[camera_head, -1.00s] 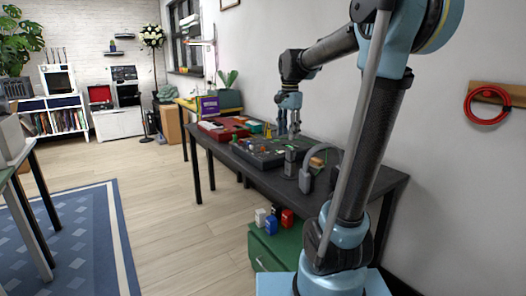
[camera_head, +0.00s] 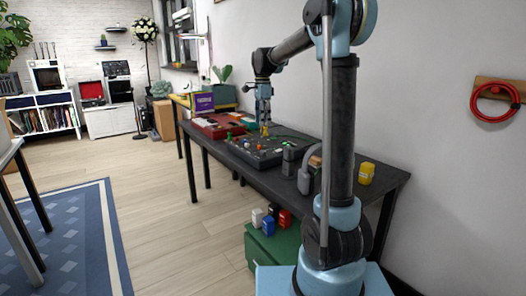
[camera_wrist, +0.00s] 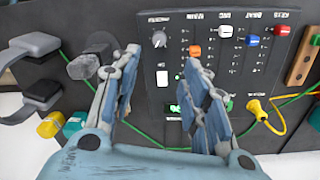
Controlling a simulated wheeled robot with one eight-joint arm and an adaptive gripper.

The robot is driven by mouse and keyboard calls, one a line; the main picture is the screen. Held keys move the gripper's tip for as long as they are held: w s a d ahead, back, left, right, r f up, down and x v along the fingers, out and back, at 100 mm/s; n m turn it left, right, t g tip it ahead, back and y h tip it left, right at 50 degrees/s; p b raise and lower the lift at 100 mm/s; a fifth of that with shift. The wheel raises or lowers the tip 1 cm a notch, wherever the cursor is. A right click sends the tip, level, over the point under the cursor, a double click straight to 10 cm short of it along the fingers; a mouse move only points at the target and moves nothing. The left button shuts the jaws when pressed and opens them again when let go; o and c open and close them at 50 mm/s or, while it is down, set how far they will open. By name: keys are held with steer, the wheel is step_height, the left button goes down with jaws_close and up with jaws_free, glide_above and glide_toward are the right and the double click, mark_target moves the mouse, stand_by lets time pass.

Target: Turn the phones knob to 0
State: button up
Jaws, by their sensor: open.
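A dark control panel (camera_wrist: 225,22) lies on the table and fills the middle of the wrist view; it also shows in the head view (camera_head: 268,158). A small round dial knob (camera_wrist: 158,39) with a pale pointer sits near its upper left corner. The printing around it is too small to read. My gripper (camera_wrist: 163,60) is open and empty, its two fingers spread to either side below the knob, apart from it. In the head view my gripper (camera_head: 264,118) hangs over the panel.
Orange (camera_wrist: 195,51), white, blue and red caps stand right of the knob. A green cable and yellow plug (camera_wrist: 258,108) lie near the right finger. A dark grey rounded object (camera_wrist: 85,66) stands near the left finger. A yellow block (camera_head: 367,173) is on the table's near end.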

mark_target(263, 151)
steer(key=f, duration=1.4)
steer(key=shift+s, duration=0.3)
jaws_close()
